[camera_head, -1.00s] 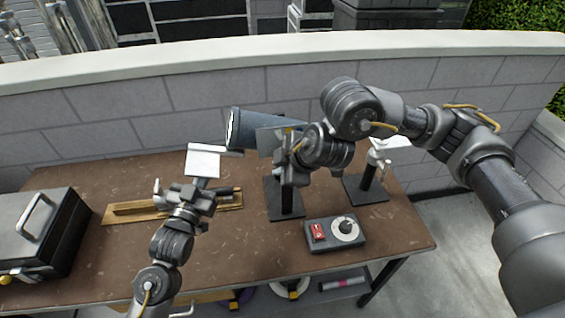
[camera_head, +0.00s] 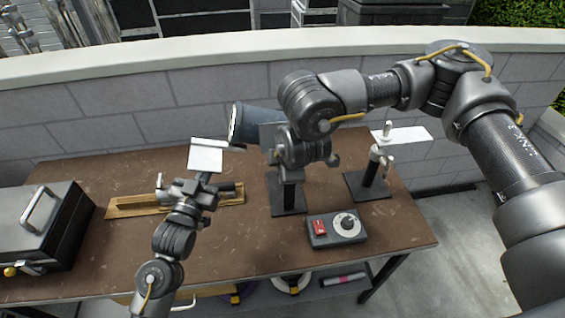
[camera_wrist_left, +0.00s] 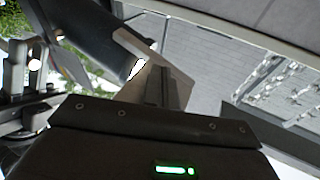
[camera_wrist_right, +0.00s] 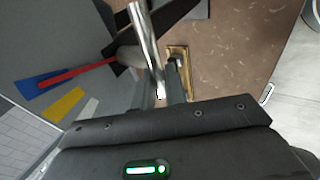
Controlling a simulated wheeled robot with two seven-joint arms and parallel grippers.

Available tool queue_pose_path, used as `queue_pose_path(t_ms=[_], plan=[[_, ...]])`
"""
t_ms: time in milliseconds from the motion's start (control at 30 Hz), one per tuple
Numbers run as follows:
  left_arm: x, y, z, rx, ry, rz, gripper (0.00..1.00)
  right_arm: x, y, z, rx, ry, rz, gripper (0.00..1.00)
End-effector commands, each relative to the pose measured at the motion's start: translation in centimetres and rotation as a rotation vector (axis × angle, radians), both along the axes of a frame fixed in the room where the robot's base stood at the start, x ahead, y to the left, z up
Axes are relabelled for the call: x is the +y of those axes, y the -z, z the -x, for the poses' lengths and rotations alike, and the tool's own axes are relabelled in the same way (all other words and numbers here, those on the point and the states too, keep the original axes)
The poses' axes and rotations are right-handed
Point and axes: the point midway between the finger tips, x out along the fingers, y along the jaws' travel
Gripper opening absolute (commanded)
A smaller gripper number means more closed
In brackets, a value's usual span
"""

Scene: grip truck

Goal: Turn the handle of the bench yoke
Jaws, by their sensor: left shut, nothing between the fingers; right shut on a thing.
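The bench yoke is a black stand (camera_head: 289,200) on the table, with a dark cylindrical lamp (camera_head: 256,124) at its top. My right gripper (camera_wrist_right: 166,80) is shut on a silver bar, which I take to be the handle (camera_wrist_right: 146,42). In the head view my right wrist covers the handle and much of the yoke. My left gripper (camera_wrist_left: 160,85) is shut and empty, left of the yoke. A pale flat plate (camera_head: 205,158) shows just beyond it; I cannot tell whether they touch.
A control box (camera_head: 336,229) with a red switch and white dial sits in front of the yoke. A second stand (camera_head: 370,184) with a white plate is to the right. A wooden rail (camera_head: 125,207) and a dark case (camera_head: 38,225) are on the left. A block wall (camera_head: 180,112) runs behind.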

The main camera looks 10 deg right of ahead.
Motion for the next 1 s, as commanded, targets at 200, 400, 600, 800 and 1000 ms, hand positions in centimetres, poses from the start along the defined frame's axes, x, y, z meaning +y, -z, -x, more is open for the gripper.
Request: queue_pose_path(t_ms=[200,400,600,800,1000], plan=[[0.0,-0.1,0.0,-0.002,0.0,0.001,0.0,0.1,0.1,0.1,0.002,-0.002,-0.002,0.29],[0.0,-0.1,0.0,-0.001,-0.001,0.001,0.0,0.0,0.0,0.0,0.001,-0.001,-0.002,0.32],[0.0,-0.1,0.0,-0.001,-0.001,0.001,0.0,0.0,-0.7,0.3,-0.003,-0.004,-0.001,0.32],[0.0,-0.1,0.0,-0.001,0.0,0.0,0.0,-0.3,-3.5,2.1,-0.007,-0.007,0.0,0.32],[0.0,-0.1,0.0,-0.002,0.0,0.001,0.0,-0.9,-6.9,4.5,-0.004,-0.007,0.0,0.32]])
